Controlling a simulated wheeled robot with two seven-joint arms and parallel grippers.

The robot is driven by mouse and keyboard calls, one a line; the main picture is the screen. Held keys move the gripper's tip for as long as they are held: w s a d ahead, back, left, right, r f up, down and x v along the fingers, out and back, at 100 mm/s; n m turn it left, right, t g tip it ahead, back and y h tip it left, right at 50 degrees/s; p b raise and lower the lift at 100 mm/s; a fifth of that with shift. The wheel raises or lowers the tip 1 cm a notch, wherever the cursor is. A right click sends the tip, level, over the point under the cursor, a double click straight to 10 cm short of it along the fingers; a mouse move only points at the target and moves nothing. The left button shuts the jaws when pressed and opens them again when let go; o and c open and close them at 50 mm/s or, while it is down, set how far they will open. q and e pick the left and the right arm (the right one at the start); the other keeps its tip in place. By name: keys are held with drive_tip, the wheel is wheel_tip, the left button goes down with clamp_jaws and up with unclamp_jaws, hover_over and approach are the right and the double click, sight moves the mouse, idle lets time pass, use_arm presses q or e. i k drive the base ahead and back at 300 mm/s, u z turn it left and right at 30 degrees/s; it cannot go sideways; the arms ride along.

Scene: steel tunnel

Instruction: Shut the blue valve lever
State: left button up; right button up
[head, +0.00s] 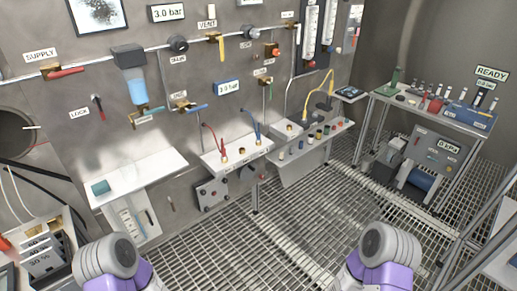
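The blue valve lever (197,108) sits on a brass valve on the steel wall panel, left of the middle of the head view. It points to the right, slightly tilted, with a small label above the valve. A small handle (151,112), which looks bluish, is on another brass fitting under the blue-filled filter bowl (136,88). Only grey and purple parts of my two arms show at the bottom edge. Neither gripper is in view, and both are well apart from the lever.
A red supply lever (66,72) and a yellow vent lever (221,47) are on the same panel. Shelves (140,175) jut out below, with red and blue cables (256,130) nearby. A bench (440,108) stands at right. The grated floor (270,235) between is clear.

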sight(188, 111)
drive_tip(key=z, duration=0.35)
drive_tip(key=i, duration=1.7)
drive_tip(key=u, duration=0.55)
